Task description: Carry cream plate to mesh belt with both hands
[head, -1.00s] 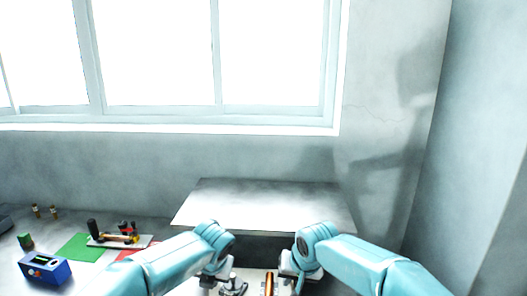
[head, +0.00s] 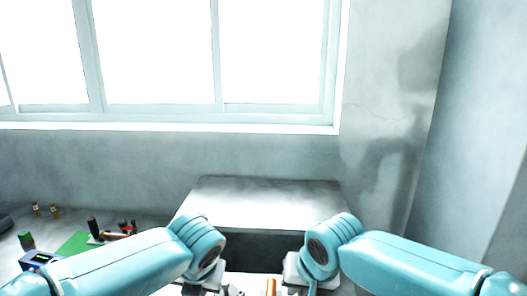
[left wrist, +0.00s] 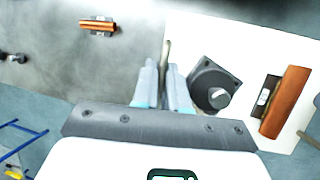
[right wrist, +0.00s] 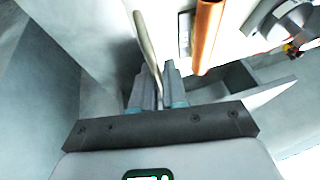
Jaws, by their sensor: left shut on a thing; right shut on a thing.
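The cream plate (head: 250,281) shows only as a strip at the bottom of the head view, between my two arms. In the left wrist view the plate (left wrist: 225,35) carries a dark square motor-like part (left wrist: 213,88) and a copper cylinder (left wrist: 286,102). My left gripper (left wrist: 164,68) is shut on a narrow cream strip at the plate's edge. My right gripper (right wrist: 158,78) is shut on a similar cream strip at the opposite side. A flat grey surface (head: 265,192) ahead, under the window, may be the mesh belt; no mesh pattern is visible.
The grey surface ahead looks bare. At left, a side surface holds a green mat (head: 75,243), a blue box (head: 38,260), a green block (head: 26,240) and small orange items (head: 45,210). Walls close off the back and right.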

